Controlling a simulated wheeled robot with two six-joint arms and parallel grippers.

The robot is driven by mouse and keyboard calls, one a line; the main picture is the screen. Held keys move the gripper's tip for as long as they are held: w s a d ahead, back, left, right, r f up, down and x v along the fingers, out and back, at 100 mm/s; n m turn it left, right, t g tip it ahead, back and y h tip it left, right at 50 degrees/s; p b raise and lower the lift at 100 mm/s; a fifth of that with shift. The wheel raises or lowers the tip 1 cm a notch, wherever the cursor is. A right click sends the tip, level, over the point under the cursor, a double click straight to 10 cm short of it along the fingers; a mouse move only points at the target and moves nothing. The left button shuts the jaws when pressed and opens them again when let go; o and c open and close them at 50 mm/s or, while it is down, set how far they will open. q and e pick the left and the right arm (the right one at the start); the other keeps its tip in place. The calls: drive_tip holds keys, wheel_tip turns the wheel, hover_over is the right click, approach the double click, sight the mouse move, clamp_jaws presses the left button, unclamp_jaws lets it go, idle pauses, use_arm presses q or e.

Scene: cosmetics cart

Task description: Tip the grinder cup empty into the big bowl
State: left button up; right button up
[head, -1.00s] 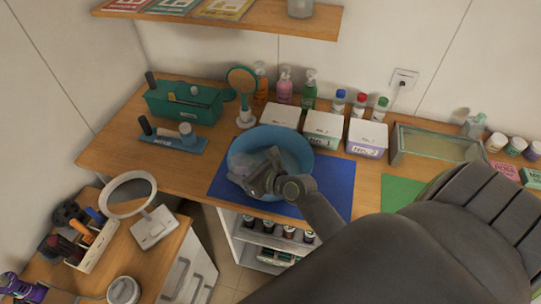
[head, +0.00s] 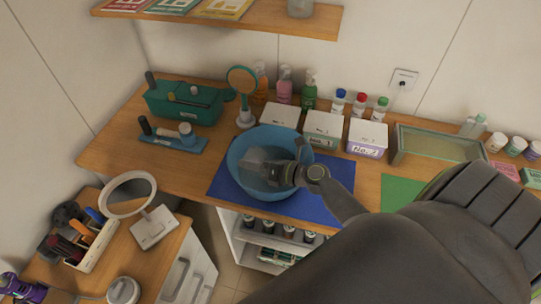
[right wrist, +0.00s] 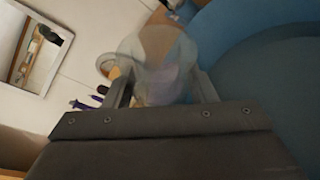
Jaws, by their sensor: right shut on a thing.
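The big bowl (head: 292,143) is blue and stands on the blue mat in the head view. It also fills the right side of the right wrist view (right wrist: 265,75). My right gripper (head: 276,172) is over the bowl, shut on the clear grinder cup (head: 254,163). In the right wrist view the see-through cup (right wrist: 158,62) sits between the two fingers (right wrist: 162,88), with a loop-like part at its left. The cup looks tilted onto its side over the bowl. I cannot tell whether anything is left in it. My left gripper is not in view.
A blue mat (head: 335,180) lies under the bowl. White boxes (head: 323,130) and bottles stand close behind it. A round hand mirror (head: 243,85) stands back left. A green caddy (head: 185,103) is farther left. A side cart (head: 190,240) is at lower left.

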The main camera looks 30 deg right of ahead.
drive_tip(key=shift+f, duration=0.15)
drive_tip(key=shift+r+m+y, duration=0.35)
drive_tip(key=shift+m+y, duration=0.05)
drive_tip(key=shift+m, duration=0.4)
drive_tip(key=shift+m+y+b, duration=0.3)
drive_tip(key=shift+m+b, duration=0.2)
drive_tip(key=shift+b, duration=0.1)
drive_tip(key=shift+r+m+t+b, duration=0.5)
drive_tip(key=shift+m+t+b, duration=0.1)
drive_tip(key=shift+m, duration=0.2)
drive_tip(key=shift+r, duration=0.15)
drive_tip(key=shift+m, duration=0.3)
